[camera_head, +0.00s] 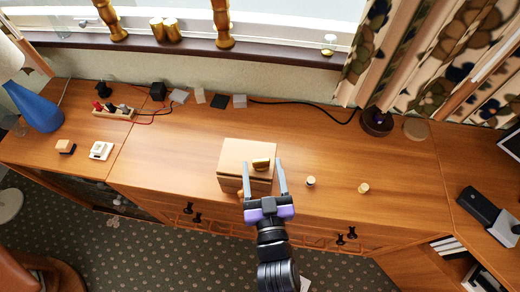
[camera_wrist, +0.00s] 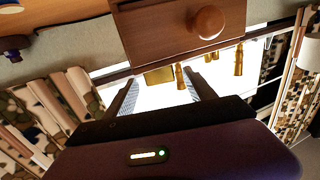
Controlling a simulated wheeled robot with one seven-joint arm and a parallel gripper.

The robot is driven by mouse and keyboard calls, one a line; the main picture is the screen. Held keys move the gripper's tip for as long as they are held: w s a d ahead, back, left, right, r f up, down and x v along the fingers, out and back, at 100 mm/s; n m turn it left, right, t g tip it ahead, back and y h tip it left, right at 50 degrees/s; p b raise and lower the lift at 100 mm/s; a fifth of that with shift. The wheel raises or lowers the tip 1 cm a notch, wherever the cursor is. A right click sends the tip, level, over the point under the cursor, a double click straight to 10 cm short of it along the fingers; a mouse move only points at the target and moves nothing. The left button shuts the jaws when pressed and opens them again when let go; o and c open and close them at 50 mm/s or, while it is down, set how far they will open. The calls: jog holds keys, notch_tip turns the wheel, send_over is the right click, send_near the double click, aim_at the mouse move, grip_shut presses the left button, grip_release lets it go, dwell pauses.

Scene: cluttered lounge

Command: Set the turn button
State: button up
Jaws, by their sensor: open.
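A light wooden box (camera_head: 236,155) stands on the wooden cabinet top in the head view. A brass-coloured turn button (camera_head: 261,163) sits at its upper front edge. The turn button also shows in the wrist view (camera_wrist: 158,75), between my fingers in the picture. A round wooden knob (camera_wrist: 208,22) is on the box's front face; in the head view it is mostly hidden. My gripper (camera_head: 263,168) is open, with one finger to each side of the turn button in the picture. I cannot tell whether either finger touches it.
Two small round knobs (camera_head: 311,181) (camera_head: 363,188) lie on the cabinet top (camera_head: 320,140) to the right. At the left are a blue vase (camera_head: 34,108) and a white switch-like block (camera_head: 101,150). Small blocks and a black cable (camera_head: 310,107) lie behind. Clear wood surrounds the box.

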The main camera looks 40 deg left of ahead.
aim_at(260, 156)
jog(key=shift+x, duration=2.75)
jog(key=shift+c, duration=0.4)
jog(key=c, duration=1.3)
jog(key=b, duration=0.3)
jog(key=shift+w+a+f, duration=0.1)
jog(key=shift+f, duration=0.15)
jog(key=shift+w+a+t+b, duration=0.1)
jog(key=shift+t+b, duration=0.2)
jog(key=shift+b, duration=1.4)
jog(key=b, duration=0.3)
jog(key=shift+m+h, duration=0.3)
jog(key=shift+h, duration=0.1)
jog(key=t+b, duration=0.1)
jog(key=b, duration=0.5)
jog(key=shift+m+h, duration=0.4)
